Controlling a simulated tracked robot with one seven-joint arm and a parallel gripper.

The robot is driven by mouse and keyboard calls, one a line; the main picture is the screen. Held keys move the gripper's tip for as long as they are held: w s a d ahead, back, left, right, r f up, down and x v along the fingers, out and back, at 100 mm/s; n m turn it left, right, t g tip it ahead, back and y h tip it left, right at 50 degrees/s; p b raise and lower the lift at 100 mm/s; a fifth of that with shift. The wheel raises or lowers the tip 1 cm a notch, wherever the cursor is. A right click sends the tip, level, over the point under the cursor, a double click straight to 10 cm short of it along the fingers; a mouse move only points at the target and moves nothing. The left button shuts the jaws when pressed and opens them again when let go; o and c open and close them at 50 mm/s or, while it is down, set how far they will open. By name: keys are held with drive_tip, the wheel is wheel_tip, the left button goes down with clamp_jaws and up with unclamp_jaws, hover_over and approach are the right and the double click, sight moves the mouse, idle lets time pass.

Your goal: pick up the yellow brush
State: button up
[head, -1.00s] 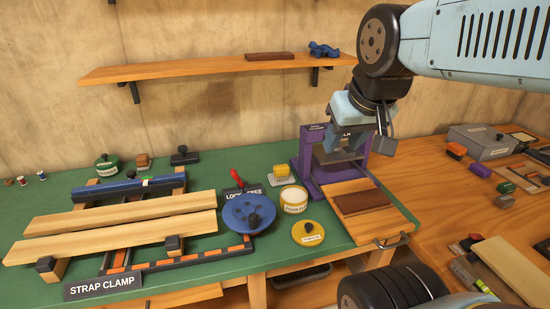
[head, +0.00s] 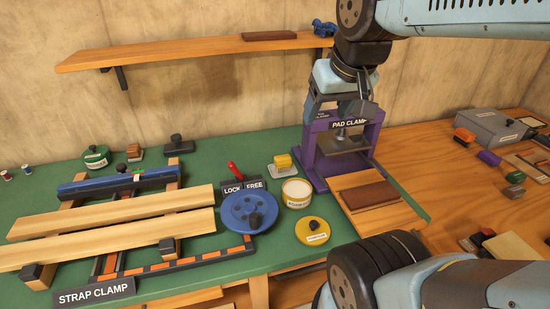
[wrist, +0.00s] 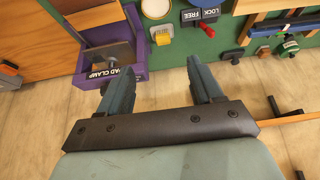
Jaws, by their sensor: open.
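The yellow brush (head: 283,162) seems to be the small block with a yellow top and a pale base on the green bench top, behind the round cream tin. In the wrist view the yellow brush (wrist: 161,36) shows at the top, beyond the fingertips. My gripper (head: 338,105) is in front of the upper part of the purple pad clamp, right of the brush and above it. In the wrist view my gripper (wrist: 162,72) has its two fingers wide apart with nothing between them.
The purple pad clamp (head: 312,165) stands close right of the brush. A cream tin (head: 297,193), a blue wheel (head: 240,207) and the lock/free sign (head: 243,187) with a red lever crowd its near side. A wall shelf (head: 190,52) hangs above. Green bench surface lies left of the brush.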

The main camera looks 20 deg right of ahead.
drive_tip(key=o, duration=0.5)
drive_tip(key=shift+g, duration=0.5)
drive_tip(key=w, duration=0.6)
drive_tip(key=shift+d+f, duration=0.3)
drive_tip(key=shift+f, duration=0.05)
drive_tip(key=shift+c, duration=0.2)
drive_tip(key=g, duration=0.4)
hover_over(283, 157)
drive_tip(key=f, duration=2.5)
drive_tip(key=shift+w+d+f, duration=0.25)
drive_tip(key=shift+f, duration=0.1)
drive_tip(key=shift+s+a+f, duration=0.15)
drive_tip(key=shift+f, duration=1.2)
drive_tip(key=shift+s+a+f, duration=0.15)
drive_tip(key=shift+f, duration=1.15)
